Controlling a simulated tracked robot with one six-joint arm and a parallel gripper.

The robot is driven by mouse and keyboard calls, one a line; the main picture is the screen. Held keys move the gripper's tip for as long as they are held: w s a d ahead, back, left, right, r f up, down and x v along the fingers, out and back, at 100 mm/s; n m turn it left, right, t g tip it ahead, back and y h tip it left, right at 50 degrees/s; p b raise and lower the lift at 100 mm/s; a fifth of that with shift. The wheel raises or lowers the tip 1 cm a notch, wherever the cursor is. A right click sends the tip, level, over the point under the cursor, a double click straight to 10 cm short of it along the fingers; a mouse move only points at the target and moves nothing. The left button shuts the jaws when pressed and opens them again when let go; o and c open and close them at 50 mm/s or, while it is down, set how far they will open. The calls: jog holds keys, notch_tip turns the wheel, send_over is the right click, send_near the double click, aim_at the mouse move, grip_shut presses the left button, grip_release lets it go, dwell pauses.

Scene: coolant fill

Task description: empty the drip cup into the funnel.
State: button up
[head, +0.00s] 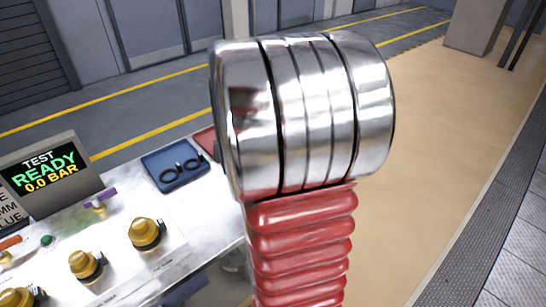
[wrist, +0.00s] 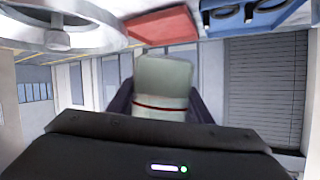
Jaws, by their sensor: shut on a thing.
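My gripper (wrist: 163,100) shows in the wrist view, with its two dark fingers shut on a pale grey cup (wrist: 163,72) that has a thin red line around it. I take this for the drip cup. Its inside is hidden, so I cannot tell what it holds. A wide, round, pale metal piece (wrist: 30,35) with a rounded knob lies at the top left of the wrist view, apart from the cup. It may be the funnel, but I cannot be sure. In the head view my own arm hides the gripper and cup.
A blue tray (head: 165,178) with black rings lies on the white bench (head: 215,235), beside a red piece (head: 205,138). Several brass knobs (head: 146,230) and a display (head: 52,178) reading "TEST READY 0.0 BAR" stand to the left. The floor at right is clear.

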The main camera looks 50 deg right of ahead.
jog(key=shift+s+d+r+m+t+y+p, duration=0.35)
jog(key=shift+s+d+r+m+t, duration=0.1)
jog(key=shift+m, duration=0.25)
dwell(0.6)
jog(key=shift+s+d+f+m+t+y+p, duration=0.25)
jog(key=shift+d+f+m+p, duration=0.15)
jog(key=shift+m+p, duration=0.15)
dwell(0.7)
jog(key=shift+s+d+r+m+t, duration=0.35)
jog(key=shift+r+m, duration=0.1)
jog(key=shift+m, duration=0.2)
dwell(0.4)
jog(key=shift+f+m+t+y+p, duration=0.6)
jog(key=shift+m+t+p, duration=0.1)
jog(key=shift+m, duration=0.6)
dwell(0.9)
jog(key=shift+s+d+r+m+t+p, duration=0.1)
jog(key=shift+r+m+t+p, duration=0.45)
jog(key=shift+r+m, duration=0.4)
dwell(1.2)
